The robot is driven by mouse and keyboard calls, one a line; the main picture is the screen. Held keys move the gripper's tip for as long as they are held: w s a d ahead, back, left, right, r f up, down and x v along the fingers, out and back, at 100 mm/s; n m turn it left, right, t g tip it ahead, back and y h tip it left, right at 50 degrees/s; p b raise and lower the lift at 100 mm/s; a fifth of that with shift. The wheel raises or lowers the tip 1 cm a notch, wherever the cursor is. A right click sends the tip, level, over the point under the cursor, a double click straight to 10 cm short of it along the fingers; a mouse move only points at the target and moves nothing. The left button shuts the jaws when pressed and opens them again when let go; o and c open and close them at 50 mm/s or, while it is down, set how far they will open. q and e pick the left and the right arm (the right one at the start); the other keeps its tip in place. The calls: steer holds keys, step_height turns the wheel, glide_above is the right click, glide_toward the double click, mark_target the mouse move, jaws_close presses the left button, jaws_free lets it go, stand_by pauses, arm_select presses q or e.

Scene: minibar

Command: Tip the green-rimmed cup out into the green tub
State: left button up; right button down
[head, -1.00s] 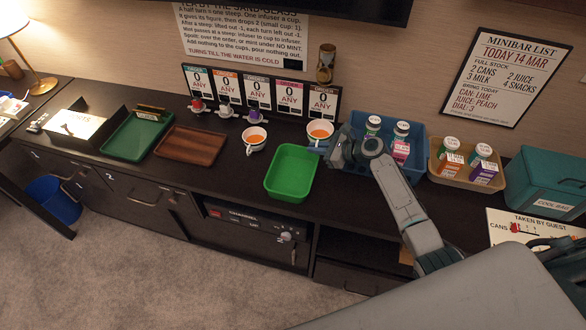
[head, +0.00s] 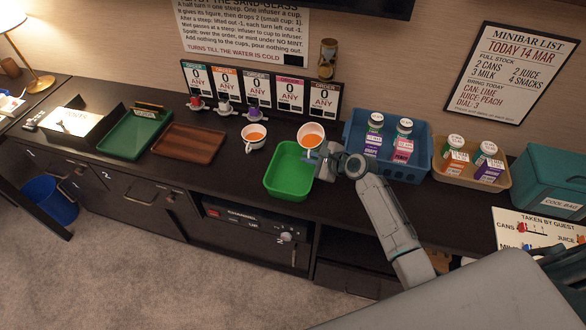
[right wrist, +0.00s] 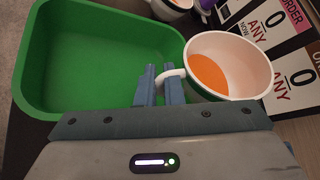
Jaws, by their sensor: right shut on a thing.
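A white cup (head: 311,136) with orange liquid hangs just beyond the back right corner of the green tub (head: 268,186). It is tilted, its mouth turned toward the front, and liquid still shows inside. In the right wrist view the cup (right wrist: 192,72) shows green on its outside, and the tub (right wrist: 178,40) lies to its left, looking empty. My right gripper (head: 322,158) is shut on the cup's handle; its fingers (right wrist: 160,80) pinch the handle in the right wrist view. My left gripper is not in view.
Another white cup (head: 254,135) with orange liquid stands left of the tub. A brown tray (head: 189,160) lies further left. A blue crate (head: 398,180) with bottles is close on the right. Number cards (head: 290,95) and a sand-glass (head: 327,58) are behind.

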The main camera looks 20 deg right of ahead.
steer(key=shift+s+a+r+n+h+b, duration=0.1)
steer(key=shift+s+a+n+h+b, duration=0.2)
steer(key=shift+a+n+b, duration=0.25)
stand_by(0.4)
steer(key=shift+n+t+h+b, duration=0.35)
steer(key=shift+t+h+b, duration=0.15)
steer(key=shift+b, duration=0.65)
steer(key=shift+w+d+n+t+h+b, duration=0.15)
steer(key=shift+n+t+h+b, duration=0.3)
steer(key=shift+b, duration=1.05)
steer(key=shift+n+b, duration=0.25)
steer(key=shift+b, duration=0.25)
steer(key=shift+d+b, duration=0.1)
steer(key=shift+b, duration=0.45)
steer(key=shift+n+t+h+b, duration=0.25)
steer(key=shift+n+h+b, duration=0.1)
steer(key=shift+b, duration=0.3)
steer(key=shift+d+r+b, duration=0.1)
steer(key=shift+r+b, duration=0.3)
steer(key=shift+b, duration=0.05)
steer(key=shift+r+n, duration=0.15)
steer(key=shift+n, duration=0.1)
steer(key=shift+b, duration=0.35)
